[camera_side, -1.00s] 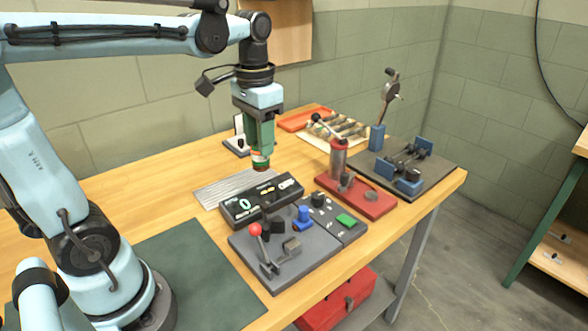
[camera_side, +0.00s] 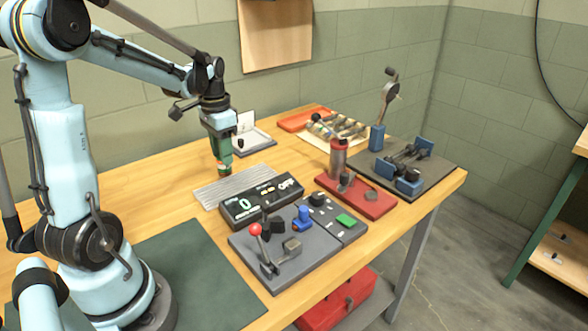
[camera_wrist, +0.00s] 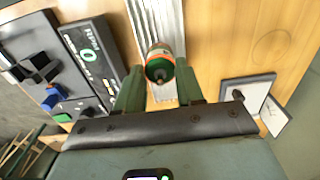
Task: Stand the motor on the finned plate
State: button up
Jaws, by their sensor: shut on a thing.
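The motor (camera_wrist: 160,66) is a small round cylinder with a green end cap and copper-orange and white bands. My gripper (camera_wrist: 159,84) is shut on it, with one green finger on each side. In the side view the motor (camera_side: 224,170) hangs upright under my gripper (camera_side: 223,163), by the back edge of the finned plate (camera_side: 236,188). The finned plate is silver and ribbed, and lies flat on the bench. In the wrist view it runs behind the motor (camera_wrist: 158,18). I cannot tell whether the motor's lower end touches the plate.
A black readout box (camera_side: 262,200) sits close in front of the plate, with a grey lever board (camera_side: 275,262) before it. A small tray with an upright white card (camera_side: 247,130) stands behind. A red press (camera_side: 355,195) is to the right.

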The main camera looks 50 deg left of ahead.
jog(key=shift+f, duration=2.05)
jog(key=o, duration=1.1)
jog(key=shift+f, duration=0.1)
notch_tip(320, 180, up, 12)
jog(key=shift+f, duration=0.1)
jog(key=shift+d+r, duration=0.15)
jog(key=shift+r, duration=0.05)
jog(key=d+f+t, duration=0.1)
jog(key=d+t, duration=0.1)
jog(key=d, duration=0.5)
jog(key=s+d+f+t, duration=0.1)
jog(key=d+t, duration=0.1)
jog(key=d, duration=0.5)
jog(key=s+d+f+t, duration=0.1)
jog(key=d+t, duration=0.2)
jog(key=d, duration=0.4)
jog(key=shift+d+f, duration=0.15)
jog(key=shift+f, duration=0.1)
